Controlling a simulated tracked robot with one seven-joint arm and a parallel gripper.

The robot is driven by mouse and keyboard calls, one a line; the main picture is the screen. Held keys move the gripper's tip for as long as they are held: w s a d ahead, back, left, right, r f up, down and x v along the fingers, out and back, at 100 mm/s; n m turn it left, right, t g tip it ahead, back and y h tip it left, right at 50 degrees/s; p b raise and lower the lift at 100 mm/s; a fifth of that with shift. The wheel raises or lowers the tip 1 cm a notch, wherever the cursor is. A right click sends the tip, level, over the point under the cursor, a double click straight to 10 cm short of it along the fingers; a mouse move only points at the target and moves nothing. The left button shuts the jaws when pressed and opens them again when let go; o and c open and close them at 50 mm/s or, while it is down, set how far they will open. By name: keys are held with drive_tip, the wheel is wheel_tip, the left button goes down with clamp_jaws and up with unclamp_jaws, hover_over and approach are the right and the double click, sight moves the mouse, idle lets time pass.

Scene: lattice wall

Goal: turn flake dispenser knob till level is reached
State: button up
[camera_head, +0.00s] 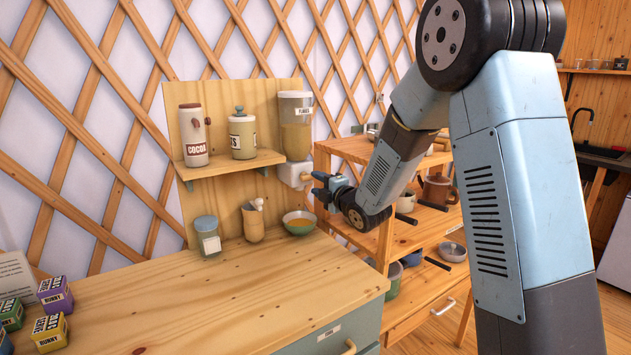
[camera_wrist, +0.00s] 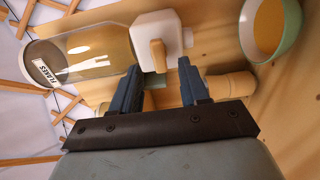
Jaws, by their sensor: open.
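The flake dispenser (camera_head: 295,125) is a clear hopper of tan flakes, mounted at the right end of the wooden shelf board. In the wrist view its hopper (camera_wrist: 85,52) lies to the left. Its white lower housing (camera_head: 292,172) carries a wooden knob (camera_wrist: 158,56). My gripper (camera_head: 322,187) is close to the right of the housing. In the wrist view my gripper (camera_wrist: 160,78) is open, with the knob just beyond and between its fingertips. I cannot tell whether they touch it.
A cocoa jar (camera_head: 194,140) and another lidded jar (camera_head: 242,136) stand on the shelf. A glass jar (camera_head: 208,240) and a tan scoop cup (camera_head: 253,222) stand on the counter. Small labelled boxes (camera_head: 54,296) sit at left. The counter's middle is clear.

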sight(309, 179)
drive_tip(key=shift+x, duration=2.4)
drive_tip(key=shift+c, duration=0.2)
